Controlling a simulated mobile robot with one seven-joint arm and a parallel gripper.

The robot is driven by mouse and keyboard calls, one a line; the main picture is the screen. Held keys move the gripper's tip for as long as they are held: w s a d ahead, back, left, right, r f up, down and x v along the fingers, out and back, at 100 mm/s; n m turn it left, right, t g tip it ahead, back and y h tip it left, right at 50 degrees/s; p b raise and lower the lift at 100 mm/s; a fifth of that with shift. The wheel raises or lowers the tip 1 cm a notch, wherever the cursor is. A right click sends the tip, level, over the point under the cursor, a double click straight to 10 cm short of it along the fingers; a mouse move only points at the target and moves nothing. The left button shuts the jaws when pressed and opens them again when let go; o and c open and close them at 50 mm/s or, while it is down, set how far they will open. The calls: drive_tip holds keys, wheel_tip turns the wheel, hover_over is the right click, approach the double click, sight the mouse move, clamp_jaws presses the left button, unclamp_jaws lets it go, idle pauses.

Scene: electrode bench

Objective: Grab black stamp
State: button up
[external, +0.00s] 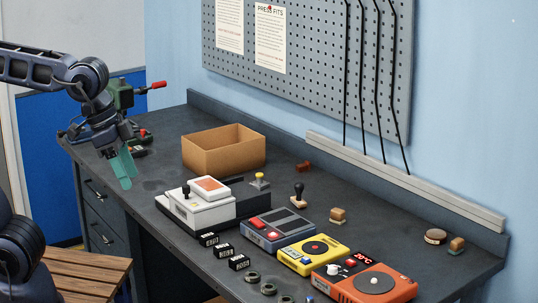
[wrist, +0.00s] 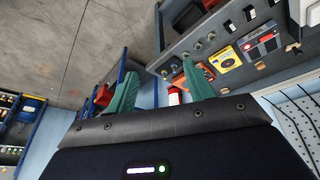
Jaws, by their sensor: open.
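The black stamp (external: 298,194) stands upright on the dark bench in the external view, with a black knob handle and a small wooden base. It is right of the cardboard box and behind the grey device. My gripper (external: 122,170) has green fingers and hangs at the left end of the bench, well away from the stamp. In the wrist view the two fingers (wrist: 160,82) are spread with nothing between them. I cannot make out the black stamp for certain in the wrist view.
An open cardboard box (external: 222,150) and a white device (external: 202,204) stand between my gripper and the stamp. Grey, yellow (external: 312,250) and orange (external: 366,282) devices line the front. A wooden stamp (external: 338,215) sits to the right. A green vise-like tool (external: 122,95) stands at the left.

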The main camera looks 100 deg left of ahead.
drive_tip(key=w+a+r+n+g, duration=0.15)
drive_tip(key=w+a+n, duration=0.45)
drive_tip(key=w+a, duration=1.5)
drive_tip(key=n, duration=0.8)
hover_over(299, 194)
drive_tip(key=s+a, duration=0.1)
drive_tip(key=s, duration=0.1)
drive_tip(key=shift+h, duration=0.4)
drive_tip(key=s+x, duration=0.2)
drive_tip(key=x, duration=0.7)
drive_tip(key=s+a+f+x, duration=0.1)
drive_tip(key=s+x, duration=0.1)
drive_tip(key=x, duration=0.7)
drive_tip(key=s+x, duration=0.2)
drive_tip(key=x, duration=0.8)
drive_tip(key=shift+s+a+f, duration=0.15)
drive_tip(key=shift+a+f, duration=0.25)
drive_tip(key=shift+w+x, duration=0.2)
drive_tip(key=shift+x, duration=2.5)
drive_tip(key=shift+d, duration=0.2)
drive_tip(key=c, duration=1)
drive_tip(key=shift+r, duration=0.15)
drive_tip(key=shift+c, duration=0.2)
